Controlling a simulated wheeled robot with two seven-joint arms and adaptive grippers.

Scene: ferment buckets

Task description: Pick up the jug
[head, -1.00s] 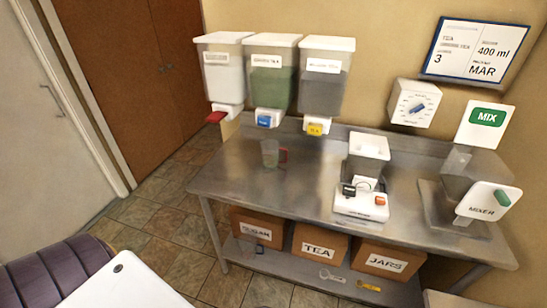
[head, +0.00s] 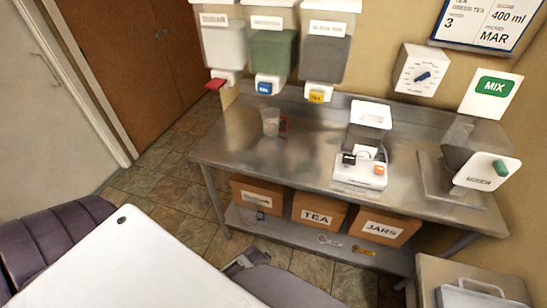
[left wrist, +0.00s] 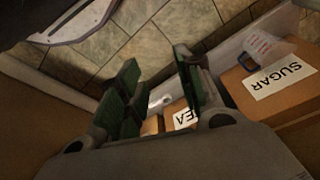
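A clear jug (head: 270,122) with a red handle stands upright on the steel table (head: 225,150), below the dispensers. Another small clear vessel with a blue part (left wrist: 265,45) lies by the SUGAR box (left wrist: 275,80) in the left wrist view; whether it is a jug I cannot tell. My left gripper (left wrist: 157,78) is open, its green-padded fingers apart with nothing between them. In the head view the left gripper (head: 240,262) is low in front of the table, below and apart from the red-handled jug. My right gripper is not in view.
Three dispensers (head: 272,52) hang over the table's left part. A scale (head: 360,172) and a mixer (head: 485,170) stand further right. Boxes, including TEA (head: 318,213) and JARS (head: 390,228), stand on the lower shelf. A tray (head: 475,295) is at bottom right.

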